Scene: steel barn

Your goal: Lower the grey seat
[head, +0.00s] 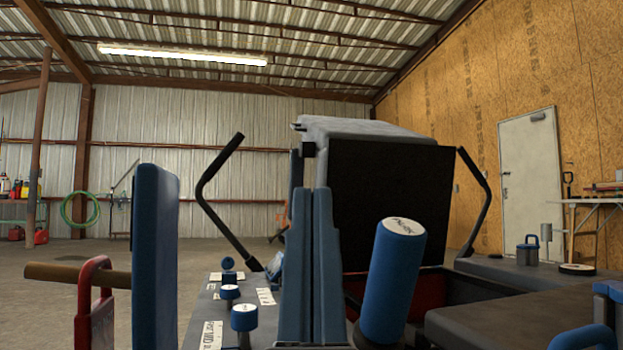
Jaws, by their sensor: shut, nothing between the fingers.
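The grey seat (372,128) stands tilted up between two black lever bars. Its broad black face (392,205) is turned towards me, and its light grey side shows along the top and left edge. Below it is a dark red-edged opening (432,302) in the machine's body. Two tall blue upright pieces (312,265) stand in front and cover the seat's lower left part.
The left lever bar (213,190) and right lever bar (478,198) flank the seat. A thick blue cylinder (393,285) leans in front. A blue panel (155,258) and red handle (95,305) stand at left. Blue knobs (244,318) line the deck. Open floor lies far left.

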